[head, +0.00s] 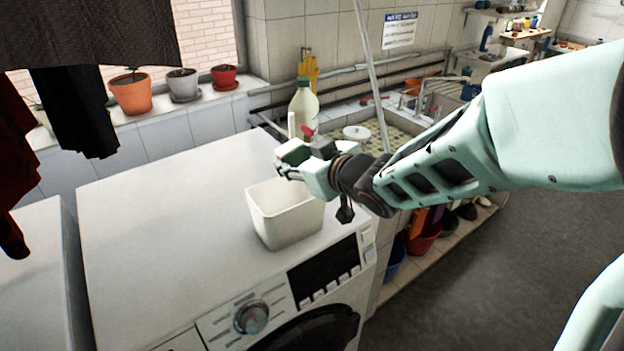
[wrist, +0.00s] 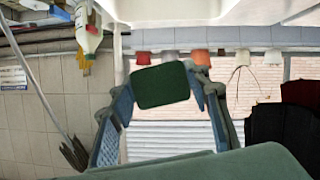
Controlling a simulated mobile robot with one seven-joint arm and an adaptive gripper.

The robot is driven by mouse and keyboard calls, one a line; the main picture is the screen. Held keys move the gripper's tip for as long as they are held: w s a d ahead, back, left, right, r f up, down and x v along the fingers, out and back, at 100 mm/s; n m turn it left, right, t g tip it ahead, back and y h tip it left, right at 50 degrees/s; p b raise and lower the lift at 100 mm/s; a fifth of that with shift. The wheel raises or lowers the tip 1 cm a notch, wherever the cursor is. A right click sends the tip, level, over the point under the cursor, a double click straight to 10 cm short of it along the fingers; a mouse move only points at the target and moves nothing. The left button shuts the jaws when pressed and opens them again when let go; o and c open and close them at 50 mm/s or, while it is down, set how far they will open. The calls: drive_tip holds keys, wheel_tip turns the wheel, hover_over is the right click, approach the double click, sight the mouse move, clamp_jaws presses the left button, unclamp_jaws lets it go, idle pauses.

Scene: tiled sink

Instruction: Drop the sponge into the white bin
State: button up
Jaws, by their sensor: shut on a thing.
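The white bin (head: 287,220) is a square open-topped container standing upright on top of the washing machine, near its front right corner. My gripper (head: 287,165) is just above the bin's back rim in the head view. In the wrist view my gripper (wrist: 165,90) is shut on the sponge (wrist: 162,85), a dark green block held between the two fingertips. The sponge is hard to make out in the head view, where the fingers largely cover it. The inside bottom of the bin is mostly hidden.
The washing machine top (head: 150,230) is clear left of the bin. A white bottle (head: 303,108) stands behind my gripper, beside the tiled sink (head: 395,140). Potted plants, including an orange pot (head: 132,94), line the windowsill. Dark cloths (head: 80,110) hang at the left.

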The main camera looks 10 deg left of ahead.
wheel_tip(320, 180, down, 4)
drive_tip(key=b, duration=0.3)
drive_tip(key=o, duration=1)
drive_tip(key=shift+o, duration=0.2)
drive_tip(key=shift+r, duration=0.15)
